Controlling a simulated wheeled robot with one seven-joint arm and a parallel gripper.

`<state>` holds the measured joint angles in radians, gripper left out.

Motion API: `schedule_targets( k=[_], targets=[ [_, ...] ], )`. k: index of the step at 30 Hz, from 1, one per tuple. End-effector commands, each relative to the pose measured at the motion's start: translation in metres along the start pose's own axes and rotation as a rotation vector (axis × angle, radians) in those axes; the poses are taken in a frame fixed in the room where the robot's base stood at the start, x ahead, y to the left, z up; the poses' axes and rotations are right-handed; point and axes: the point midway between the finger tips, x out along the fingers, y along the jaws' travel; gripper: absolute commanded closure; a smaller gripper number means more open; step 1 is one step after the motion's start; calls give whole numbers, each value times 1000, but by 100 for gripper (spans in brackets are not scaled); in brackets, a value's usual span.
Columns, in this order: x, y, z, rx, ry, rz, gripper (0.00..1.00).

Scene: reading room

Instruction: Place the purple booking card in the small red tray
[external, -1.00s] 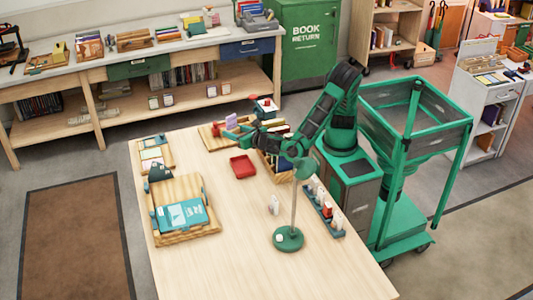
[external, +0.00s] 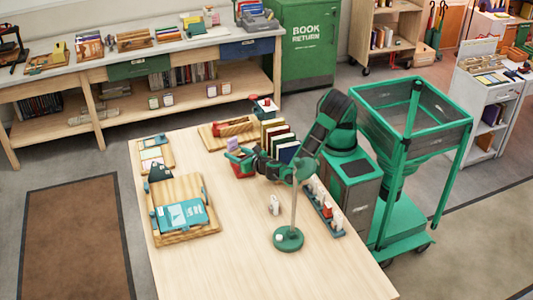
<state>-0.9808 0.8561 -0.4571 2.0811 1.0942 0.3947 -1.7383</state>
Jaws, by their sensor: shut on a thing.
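The purple booking card (external: 232,144) stands upright at the tip of my gripper (external: 237,154), which is shut on it. The small red tray (external: 243,173) lies on the wooden table, largely hidden by my gripper. The card and gripper appear over or just beyond the tray's far left side. I cannot tell their exact height above it.
A row of upright books (external: 283,143) and a wooden tray with a red item (external: 233,127) stand behind the gripper. A lamp (external: 288,239), a small white object (external: 274,204) and a stamp rack (external: 326,210) are nearer. A teal book (external: 182,214) lies left.

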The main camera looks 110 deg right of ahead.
Motion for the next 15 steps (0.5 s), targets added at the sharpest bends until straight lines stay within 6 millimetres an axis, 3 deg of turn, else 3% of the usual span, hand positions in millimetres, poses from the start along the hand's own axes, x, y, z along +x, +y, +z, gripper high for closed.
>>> schedule_targets(
  k=[6,15],
  targets=[
    [6,0,-24,0,-1,-1,80],
    [6,0,-25,0,-1,0,80]
  ],
)
